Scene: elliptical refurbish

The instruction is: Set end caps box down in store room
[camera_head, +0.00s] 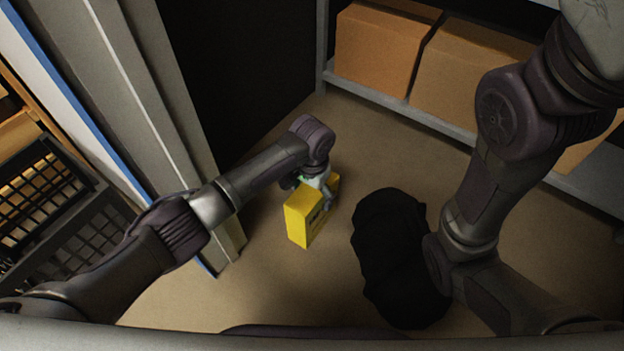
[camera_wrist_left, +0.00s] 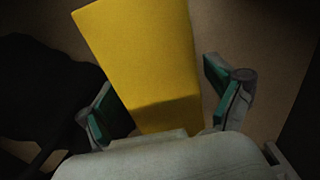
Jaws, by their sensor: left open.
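The end caps box is a yellow box (camera_head: 302,220) standing on the brown floor in the head view, near the end of the wall. My left gripper (camera_head: 314,186) is over its far upper end. In the left wrist view the yellow box (camera_wrist_left: 145,60) fills the middle. The green-padded fingers of my left gripper (camera_wrist_left: 160,105) stand spread on either side of it, with gaps visible between pads and box. The gripper is open. The underside of the box is hidden. My right arm crosses the right of the head view, but its gripper is not seen.
A grey shelf (camera_head: 400,106) with cardboard boxes (camera_head: 385,48) stands at the back. A wall end (camera_head: 165,95) with a blue edge is on the left, with dark crates (camera_head: 55,205) beyond it. A black shape (camera_head: 395,260) lies on the floor right of the box. Floor between box and shelf is clear.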

